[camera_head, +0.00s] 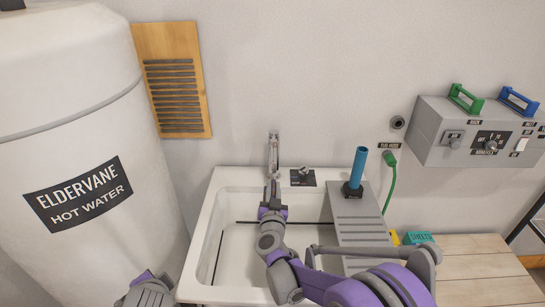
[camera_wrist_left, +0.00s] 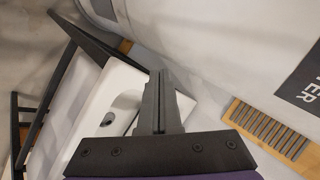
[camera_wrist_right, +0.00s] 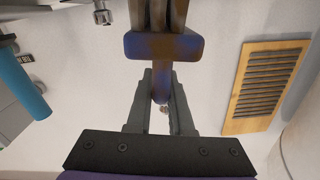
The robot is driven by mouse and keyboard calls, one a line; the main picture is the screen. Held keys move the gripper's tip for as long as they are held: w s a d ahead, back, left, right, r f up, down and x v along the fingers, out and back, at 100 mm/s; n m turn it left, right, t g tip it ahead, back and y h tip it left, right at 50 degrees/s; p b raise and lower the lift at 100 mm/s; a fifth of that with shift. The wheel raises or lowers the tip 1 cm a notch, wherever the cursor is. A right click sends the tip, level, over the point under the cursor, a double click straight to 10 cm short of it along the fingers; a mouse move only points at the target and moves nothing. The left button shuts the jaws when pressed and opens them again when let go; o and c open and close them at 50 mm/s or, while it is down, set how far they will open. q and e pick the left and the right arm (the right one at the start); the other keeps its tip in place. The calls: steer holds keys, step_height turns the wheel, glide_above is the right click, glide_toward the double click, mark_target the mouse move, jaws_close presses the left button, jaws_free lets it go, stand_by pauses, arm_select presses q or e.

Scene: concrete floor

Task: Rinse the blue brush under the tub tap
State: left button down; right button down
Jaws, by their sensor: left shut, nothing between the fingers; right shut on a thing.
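The blue brush (camera_wrist_right: 165,46) shows in the right wrist view with brown stains over its block and brown bristles beyond it. My right gripper (camera_wrist_right: 160,86) is shut on its handle. In the head view my right arm reaches over the white tub (camera_head: 205,235), with the gripper near its back wall. A slim grey upright shape (camera_head: 273,150) shows there; I cannot separate tap spout from fingers. A small metal tap fitting (camera_head: 304,171) sits on the back rim, right of the gripper. My left gripper (camera_wrist_left: 160,85) is shut and empty, left of the tub.
A large hot water tank (camera_head: 75,140) stands left of the tub. A grey ribbed board (camera_head: 358,222) with an upright blue tube (camera_head: 357,167) lies over the tub's right side. A control box (camera_head: 470,135) hangs at the right, above a wooden top (camera_head: 470,270).

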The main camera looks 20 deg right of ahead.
arm_select(q)
steer(key=w+d+r+m+t, duration=0.2)
steer(key=w+d+r+m, duration=0.3)
steer(key=w, duration=0.3)
steer(key=m+t+h, duration=0.5)
steer(key=m+h, duration=0.1)
steer(key=m, duration=1.7)
glide_toward(273, 158)
steer(key=shift+a+r, duration=0.3)
steer(key=shift+r, duration=0.55)
steer(key=shift+w+d, duration=0.15)
steer(key=shift+d, duration=0.15)
steer(key=shift+w+d+m, duration=0.1)
steer(key=shift+w+m, duration=0.2)
steer(key=shift+w, duration=0.05)
steer(key=x, duration=0.9)
